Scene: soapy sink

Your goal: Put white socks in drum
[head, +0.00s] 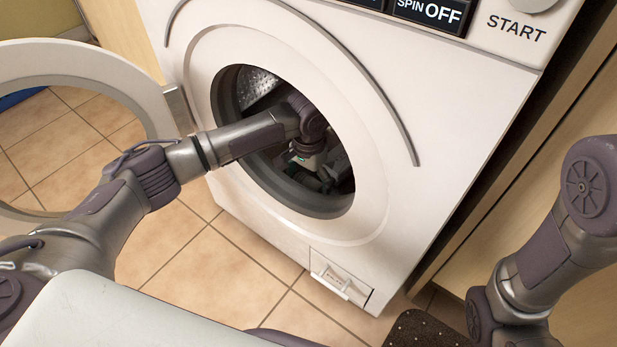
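The washing machine's drum (257,84) shows its perforated metal at the upper left of the round opening. My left arm reaches through the opening, and my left gripper (314,178) is inside, pointing down in shadow. Its fingers are dark and partly hidden, so I cannot tell whether they are open or shut or hold anything. Small dark and greenish-grey shapes lie around the fingertips, too dim to name. I cannot make out any white socks. My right arm is at the lower right, and its gripper is outside the picture.
The round door (75,62) stands swung open to the left, close beside my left arm. The opening's rim (312,207) surrounds my forearm. A wooden cabinet (500,225) is on the right. A dark dotted mat-like thing (425,331) lies below. Tiled floor (215,270) shows in front.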

